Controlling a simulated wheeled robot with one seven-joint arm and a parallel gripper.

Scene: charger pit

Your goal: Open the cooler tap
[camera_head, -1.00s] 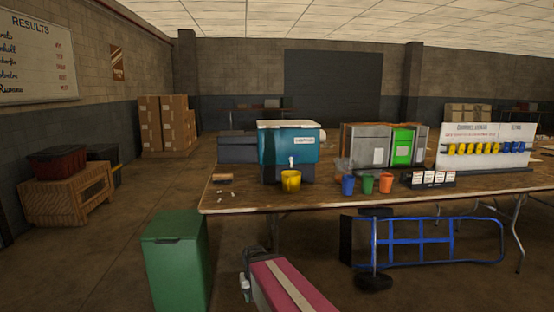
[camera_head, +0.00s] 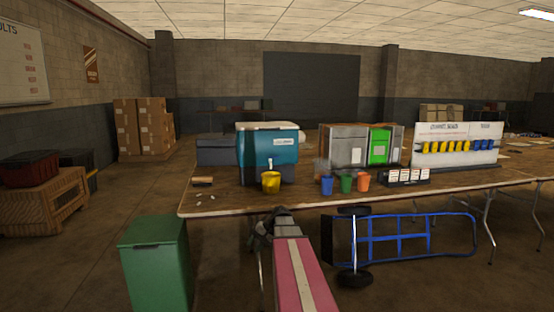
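A teal cooler (camera_head: 284,148) with a white lid stands on the wooden table, left of its middle. Its small pale tap (camera_head: 270,163) is on the front face, low down. A yellow cup (camera_head: 271,182) stands below the tap. My gripper (camera_head: 268,224) is at the end of my pink arm, in front of the table edge, lower than the tap and apart from it. It is small and dark in this view, and I cannot tell whether its fingers are open.
Blue, green and orange cups (camera_head: 346,183) stand right of the cooler on the table (camera_head: 230,206). A green bin (camera_head: 157,262) stands at the front left. A blue hand truck (camera_head: 415,238) lies under the table.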

